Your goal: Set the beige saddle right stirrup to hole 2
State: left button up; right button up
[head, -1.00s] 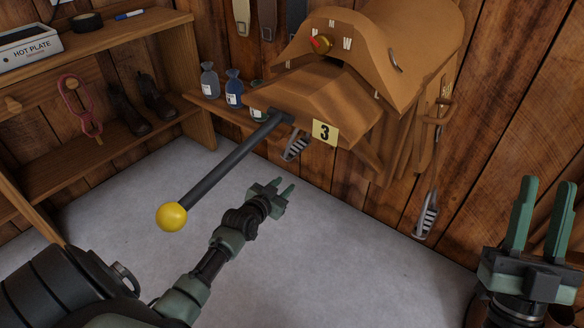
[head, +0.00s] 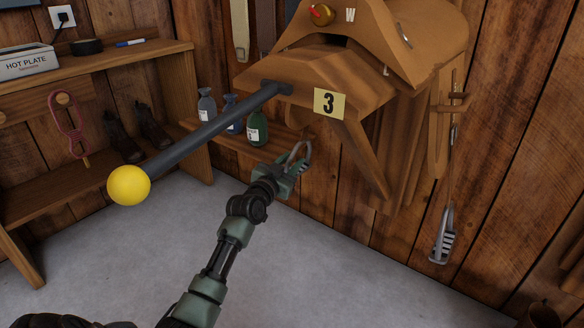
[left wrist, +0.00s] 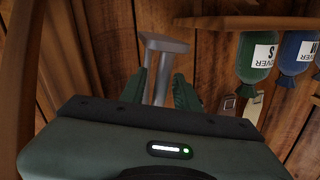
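The beige saddle (head: 415,45) sits on its rack on the wall, with a 3 tag (head: 328,102) beneath. One grey metal stirrup (head: 305,152) hangs below the left side of the rack. My left gripper (head: 297,168) is at this stirrup. In the left wrist view the stirrup (left wrist: 164,55) shows between and beyond the fingers (left wrist: 163,93); whether they press on it, I cannot tell. The other stirrup (head: 443,240) hangs at the right on its strap (head: 454,150). My right gripper is out of view. Strap holes are too small to read.
A dark bar with a yellow ball (head: 129,185) juts out from the rack above my left arm. Several bottles (head: 257,128) stand on a small wall shelf (head: 240,145) beside the gripper. A wooden shelf unit (head: 180,110) stands left. The grey floor is open.

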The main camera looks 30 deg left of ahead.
pick_arm(q)
jog(key=shift+w, duration=0.35)
grip_shut()
dwell(1.2)
